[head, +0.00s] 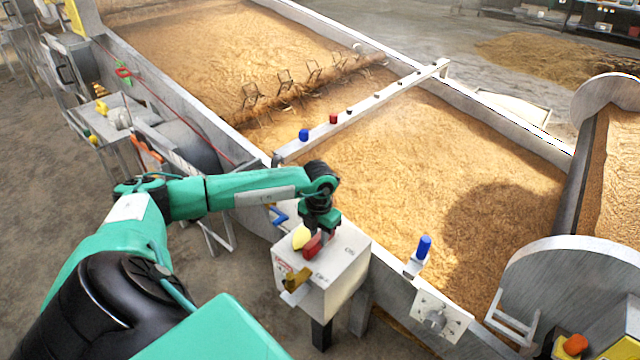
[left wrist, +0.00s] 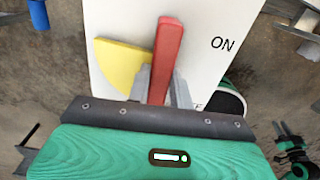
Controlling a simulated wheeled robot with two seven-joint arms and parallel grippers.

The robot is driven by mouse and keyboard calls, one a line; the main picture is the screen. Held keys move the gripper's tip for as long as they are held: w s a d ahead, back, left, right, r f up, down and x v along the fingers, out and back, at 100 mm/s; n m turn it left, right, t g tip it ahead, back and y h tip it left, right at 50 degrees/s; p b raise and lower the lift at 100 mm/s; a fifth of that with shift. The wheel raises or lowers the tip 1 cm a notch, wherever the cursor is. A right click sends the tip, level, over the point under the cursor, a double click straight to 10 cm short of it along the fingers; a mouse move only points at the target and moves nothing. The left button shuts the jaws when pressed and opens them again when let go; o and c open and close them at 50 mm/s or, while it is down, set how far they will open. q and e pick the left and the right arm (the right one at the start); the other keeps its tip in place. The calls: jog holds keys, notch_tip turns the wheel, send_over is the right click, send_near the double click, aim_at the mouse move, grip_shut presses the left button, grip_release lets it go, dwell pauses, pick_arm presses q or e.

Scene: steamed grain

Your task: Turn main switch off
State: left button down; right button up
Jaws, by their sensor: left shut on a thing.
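The main switch box (head: 345,268) is a pale metal box on a dark post beside the long trough. On its top is a red lever (head: 312,246) with a yellow piece (head: 301,236) next to it. My left gripper (head: 317,232) reaches down from above and is shut on the red lever. In the left wrist view the fingers (left wrist: 157,90) close around the lower part of the red lever (left wrist: 168,48). The yellow piece (left wrist: 122,65) lies left of the lever and the ON mark (left wrist: 223,44) right of it. Another mark is mostly hidden by the gripper.
A brown-yellow handle (head: 297,279) sticks out of the box front. The trough wall (head: 395,292) runs close behind the box. A blue knob (head: 424,246) and a dial plate (head: 438,314) are to the right. Open floor (head: 225,275) lies left of the box.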

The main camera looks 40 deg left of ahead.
pick_arm(q)
jog(key=shift+m, duration=0.3)
pick_arm(e)
jog(key=shift+r, duration=0.3)
pick_arm(q)
jog(key=c, duration=1.2)
grip_release()
jog(key=shift+c, duration=0.2)
jog(key=shift+r, duration=0.1)
notch_tip(320, 180, up, 14)
pick_arm(e)
jog(key=shift+w+f, duration=0.1)
